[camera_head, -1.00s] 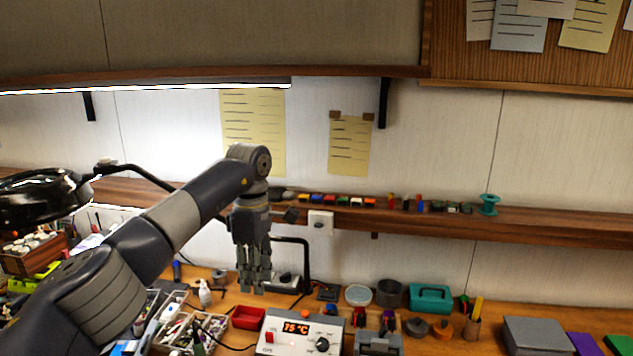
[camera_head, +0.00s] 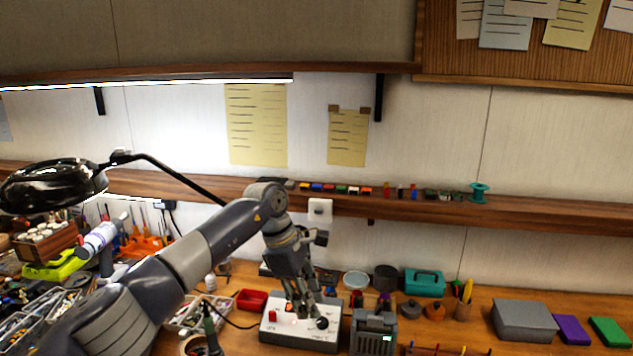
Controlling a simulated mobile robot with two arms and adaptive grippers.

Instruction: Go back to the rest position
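My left arm comes in from the lower left. Its gripper (camera_head: 303,308) points down, slightly tilted, in front of or over the white control station (camera_head: 328,339) with a red button and a black knob. The fingertips overlap the station's top in the picture. I cannot tell whether they touch it or how far apart they are. No held object is visible. My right gripper is not in view.
The wooden bench is crowded. A black lamp (camera_head: 52,186) is at left. A shelf (camera_head: 560,213) runs behind.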

